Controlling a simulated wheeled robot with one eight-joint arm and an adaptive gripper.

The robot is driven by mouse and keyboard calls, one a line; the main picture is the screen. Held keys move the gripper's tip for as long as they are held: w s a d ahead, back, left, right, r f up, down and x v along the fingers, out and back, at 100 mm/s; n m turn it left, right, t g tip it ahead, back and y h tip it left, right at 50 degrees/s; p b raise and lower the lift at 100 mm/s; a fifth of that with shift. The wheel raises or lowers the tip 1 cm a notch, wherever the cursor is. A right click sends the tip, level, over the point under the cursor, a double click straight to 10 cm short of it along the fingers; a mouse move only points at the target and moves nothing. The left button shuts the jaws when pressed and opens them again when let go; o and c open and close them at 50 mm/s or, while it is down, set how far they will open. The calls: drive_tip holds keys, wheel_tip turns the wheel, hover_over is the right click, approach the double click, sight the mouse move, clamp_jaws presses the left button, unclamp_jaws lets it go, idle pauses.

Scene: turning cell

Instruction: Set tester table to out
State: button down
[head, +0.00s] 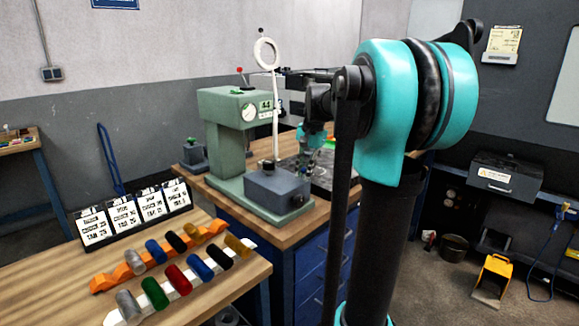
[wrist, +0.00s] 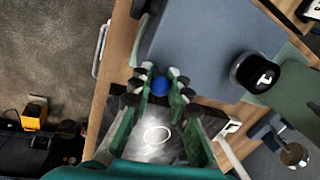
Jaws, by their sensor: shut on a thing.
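The tester (head: 225,135) is a green machine with a dial, on a wood-topped bench. Its table is a grey-blue block (head: 282,190) on the green base, with a dark round piece on top. In the wrist view the table (wrist: 205,45) fills the upper middle, with a black round piece (wrist: 258,72) on it. My gripper (wrist: 160,80) is shut on a blue knob (wrist: 160,86) close beside the table's edge. How the knob joins the table is hidden. In the head view my gripper (head: 314,138) is behind the table, partly covered by my arm.
A front wooden table (head: 60,285) holds coloured cylinders on orange and white racks, and cards. A white ring on a pole (head: 265,52) rises near the tester. Open floor (wrist: 60,45) lies beyond the bench edge.

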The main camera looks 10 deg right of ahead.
drive_tip(key=shift+s+d, duration=0.45)
drive_tip(key=shift+s, duration=0.2)
drive_tip(key=shift+s+d, duration=0.45)
drive_tip(key=shift+s, duration=0.15)
drive_tip(key=c, duration=1.4)
unclamp_jaws()
drive_tip(key=shift+s, duration=0.1)
drive_tip(key=r, duration=0.4)
drive_tip(key=s+d+r, duration=0.1)
drive_tip(key=r, duration=0.6)
drive_tip(key=shift+s+d+r, duration=0.3)
drive_tip(key=shift+d+r, duration=0.05)
drive_tip(key=shift+r, duration=0.05)
